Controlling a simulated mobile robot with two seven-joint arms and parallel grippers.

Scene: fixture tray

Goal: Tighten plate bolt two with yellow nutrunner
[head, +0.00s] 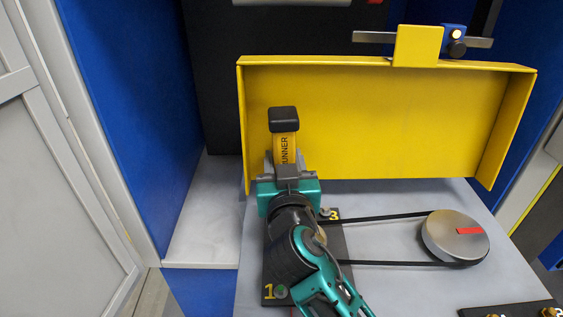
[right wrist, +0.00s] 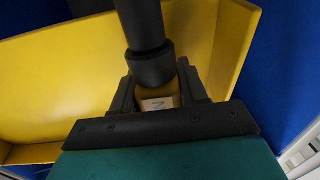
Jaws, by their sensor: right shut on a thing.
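My right gripper (head: 285,170), on a teal arm from the bottom of the head view, is shut on the yellow nutrunner (head: 285,147). The nutrunner has a black cap on top and partial lettering on its side. In the right wrist view, the nutrunner's black body (right wrist: 145,35) and yellow part sit between the dark fingers (right wrist: 156,98). The dark plate (head: 269,262) lies below my arm. Bolt one (head: 281,292) shows by the yellow "1", and a "3" shows at the plate's far right corner. Bolt two and the nutrunner's lower end are hidden. My left gripper is out of view.
A yellow guard panel (head: 400,120) stands right behind the nutrunner, with a yellow block clamp (head: 418,45) on its top edge. A silver pulley (head: 455,237) with a red mark and a black belt (head: 385,262) sits right of the plate. Blue walls stand at the left.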

